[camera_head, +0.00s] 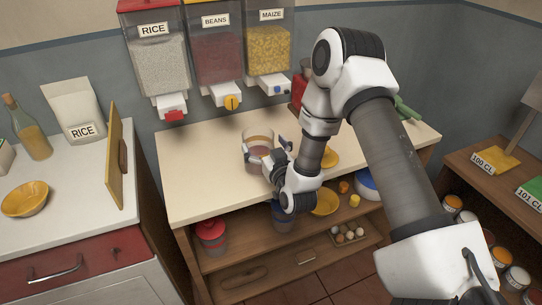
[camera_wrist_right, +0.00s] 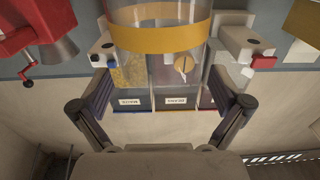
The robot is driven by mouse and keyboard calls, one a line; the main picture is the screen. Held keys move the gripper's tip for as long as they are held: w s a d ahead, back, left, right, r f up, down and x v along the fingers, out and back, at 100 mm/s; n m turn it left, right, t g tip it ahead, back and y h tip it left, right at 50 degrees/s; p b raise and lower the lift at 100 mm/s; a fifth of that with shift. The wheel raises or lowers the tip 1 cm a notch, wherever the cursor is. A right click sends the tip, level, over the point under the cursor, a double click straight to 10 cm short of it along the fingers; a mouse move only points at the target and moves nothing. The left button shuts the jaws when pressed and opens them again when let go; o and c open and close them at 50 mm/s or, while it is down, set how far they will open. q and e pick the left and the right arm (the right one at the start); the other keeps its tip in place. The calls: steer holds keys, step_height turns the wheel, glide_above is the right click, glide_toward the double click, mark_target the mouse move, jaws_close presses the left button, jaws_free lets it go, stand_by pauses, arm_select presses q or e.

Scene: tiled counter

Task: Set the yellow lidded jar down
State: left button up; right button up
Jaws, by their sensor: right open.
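A clear jar (camera_head: 257,136) with a yellowish band near its top and a pinkish-brown lower part is over the pale counter (camera_head: 195,165), apparently standing upright on it. Its base is partly hidden by my right gripper (camera_head: 268,151). In the right wrist view the jar (camera_wrist_right: 158,38) shows a broad yellow band and see-through glass, cut off by the top edge. My right gripper (camera_wrist_right: 160,62) is open, with one finger on each side of the jar. I cannot tell whether the fingers touch it. My left gripper is not in view.
Rice (camera_head: 160,65), beans (camera_head: 216,50) and maize (camera_head: 268,48) dispensers hang behind the counter. Right of the jar are a yellow dish (camera_head: 329,157) and a red grinder (camera_head: 297,92), partly hidden by my arm. The counter left of the jar is clear. A red-lidded jar (camera_head: 211,236) stands on the shelf below.

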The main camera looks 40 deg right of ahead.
steer(key=b+v, duration=0.1)
steer(key=v, duration=0.7)
steer(key=s+a+f+n+g+y, duration=0.15)
steer(key=s+a+f+g, duration=0.4)
steer(key=f, duration=0.55)
steer(key=s+a+f+n+g+y, duration=0.1)
steer(key=s+a+f+g+y, duration=0.25)
steer(key=s+f+g, duration=0.6)
steer(key=s+a+f+g, duration=0.2)
steer(key=s+f, duration=0.5)
steer(key=s, duration=0.4)
steer(key=shift+s+a+f+h, duration=0.2)
steer(key=shift+f+h, duration=0.1)
steer(key=shift+f, duration=0.1)
steer(key=shift+d+m, duration=0.1)
steer(key=shift+m, duration=0.15)
